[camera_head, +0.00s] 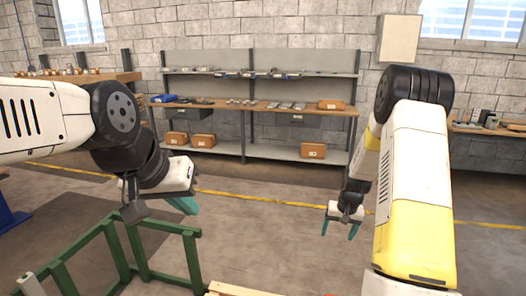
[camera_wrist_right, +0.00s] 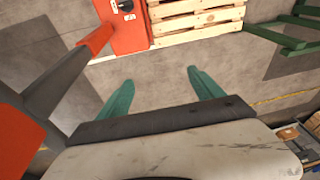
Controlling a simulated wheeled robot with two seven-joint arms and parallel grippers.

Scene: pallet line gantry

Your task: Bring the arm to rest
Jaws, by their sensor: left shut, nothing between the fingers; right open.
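My left gripper (camera_head: 187,205) is at the left in the head view, above and beside the green frame, with its teal fingers shut and nothing seen between them. My right gripper (camera_head: 340,230) hangs in front of the shelf at centre right, fingers pointing down, open and empty. Its two teal fingertips also show apart in the right wrist view (camera_wrist_right: 193,84), over bare floor. Both arms are bent and held clear of the floor.
A green metal frame (camera_head: 118,255) stands at lower left. A workbench with shelves (camera_head: 265,108) holding boxes lines the back wall. In the right wrist view, a wooden pallet (camera_wrist_right: 195,20) and a red box-like unit (camera_wrist_right: 122,28) lie ahead. Floor between is clear.

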